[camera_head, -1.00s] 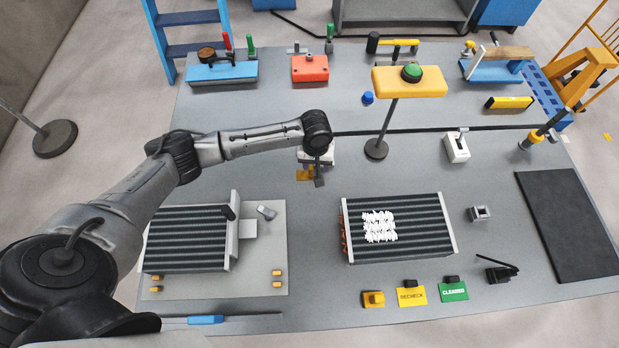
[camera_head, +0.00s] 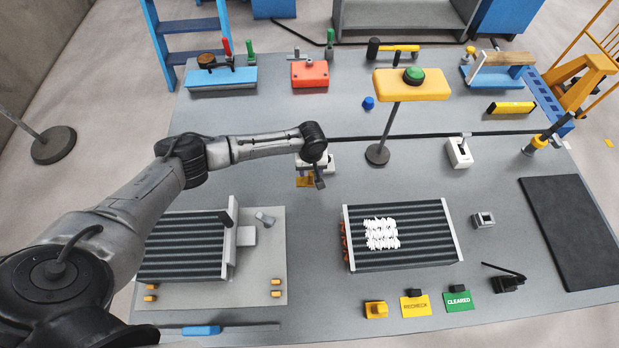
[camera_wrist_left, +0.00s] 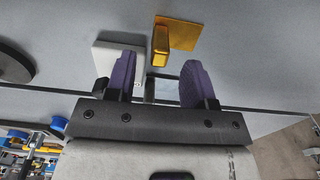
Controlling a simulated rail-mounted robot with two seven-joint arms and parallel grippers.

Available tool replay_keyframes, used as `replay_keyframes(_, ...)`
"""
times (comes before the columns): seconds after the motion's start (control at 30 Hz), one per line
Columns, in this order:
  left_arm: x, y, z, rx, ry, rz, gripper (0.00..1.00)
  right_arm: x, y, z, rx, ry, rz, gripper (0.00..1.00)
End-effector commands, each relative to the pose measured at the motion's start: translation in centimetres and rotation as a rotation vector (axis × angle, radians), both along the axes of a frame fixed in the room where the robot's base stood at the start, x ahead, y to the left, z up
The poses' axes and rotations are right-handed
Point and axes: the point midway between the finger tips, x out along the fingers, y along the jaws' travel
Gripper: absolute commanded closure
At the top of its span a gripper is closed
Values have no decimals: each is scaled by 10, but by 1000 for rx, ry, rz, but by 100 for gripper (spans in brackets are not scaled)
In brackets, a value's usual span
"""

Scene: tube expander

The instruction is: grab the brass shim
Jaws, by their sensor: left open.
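The brass shim (camera_head: 304,181) is a small gold plate on the table, partly hidden by my gripper in the head view. In the left wrist view its flat plate (camera_wrist_left: 184,34) has a raised gold block or tab at its left edge. My left gripper (camera_head: 319,182) points down right beside it. In the wrist view the purple fingers of this gripper (camera_wrist_left: 160,78) are apart, with nothing held between them. The raised gold part is just beyond the fingertips, roughly in line with the gap; contact is not visible. My right gripper is not in view.
A white block (camera_wrist_left: 118,55) lies close to the left finger in the wrist view. The yellow stand with a green button (camera_head: 410,85) rises right of the gripper. Finned coils lie in front, at left (camera_head: 183,247) and right (camera_head: 425,235). A dark strip crosses the table behind.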

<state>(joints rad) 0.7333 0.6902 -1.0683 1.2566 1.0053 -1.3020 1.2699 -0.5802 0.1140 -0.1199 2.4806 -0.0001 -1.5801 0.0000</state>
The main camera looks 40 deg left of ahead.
Motion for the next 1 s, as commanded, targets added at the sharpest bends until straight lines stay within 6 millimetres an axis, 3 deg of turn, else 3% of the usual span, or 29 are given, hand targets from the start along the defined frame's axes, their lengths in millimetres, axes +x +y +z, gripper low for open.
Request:
replay_keyframes(0.33, -1, -2, -43, 0, 3, -1, 51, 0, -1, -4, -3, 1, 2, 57)
replay_keyframes(0.7, -1, -1, -50, 0, 1, 0, 51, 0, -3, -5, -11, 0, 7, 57)
replay_keyframes(1.0, -1, -1, -50, 0, 1, -1, 78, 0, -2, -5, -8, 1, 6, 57)
